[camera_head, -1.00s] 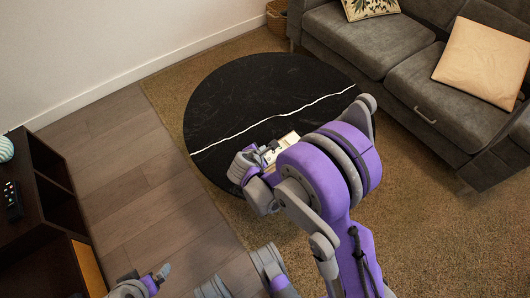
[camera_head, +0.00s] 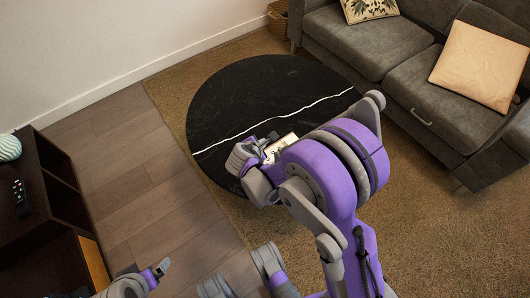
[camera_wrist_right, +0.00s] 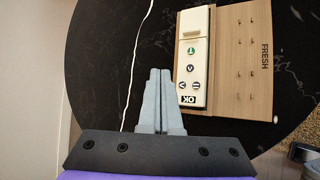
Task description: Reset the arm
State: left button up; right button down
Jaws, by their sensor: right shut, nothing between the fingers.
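My right arm reaches over a round black table with a white vein (camera_head: 240,90). Its gripper is partly hidden by the arm in the head view. In the right wrist view my right gripper (camera_wrist_right: 160,72) has its two grey fingers together, with nothing between them, above the black tabletop. My left gripper (camera_head: 160,268) shows only in part at the lower left of the head view; its finger opening is not clear.
A white remote (camera_wrist_right: 193,60) lies on a wooden box marked FRESH (camera_wrist_right: 238,60), just right of the right fingers. A grey sofa (camera_head: 440,95) stands at right. A dark shelf unit (camera_head: 50,190) stands at left, holding a black remote (camera_head: 21,195). Wood floor (camera_head: 150,180) between is clear.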

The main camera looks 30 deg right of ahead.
dwell(0.8)
jog(key=s+a+r+m+g+y, duration=0.1)
jog(key=s+a+r+m+y, duration=0.15)
jog(key=s+m, duration=0.4)
jog(key=s+a+r+m+y, duration=0.25)
jog(key=s+r+m, duration=0.2)
jog(key=s, duration=0.35)
jog(key=s+a+r+m+g+y, duration=0.1)
jog(key=s+a+r+m+y, duration=0.2)
jog(key=s+m, duration=0.35)
pick_arm(q)
notch_tip(320, 180, up, 23)
jog(key=w+t+p, duration=0.1)
jog(key=p, duration=1.9)
jog(key=shift+w+r, duration=0.15)
jog(key=shift+w, duration=0.15)
pick_arm(e)
notch_tip(320, 180, up, 23)
jog(key=a+t+h, duration=0.1)
jog(key=shift+w, duration=0.25)
jog(key=shift+s+n, duration=0.1)
jog(key=shift+n, duration=0.15)
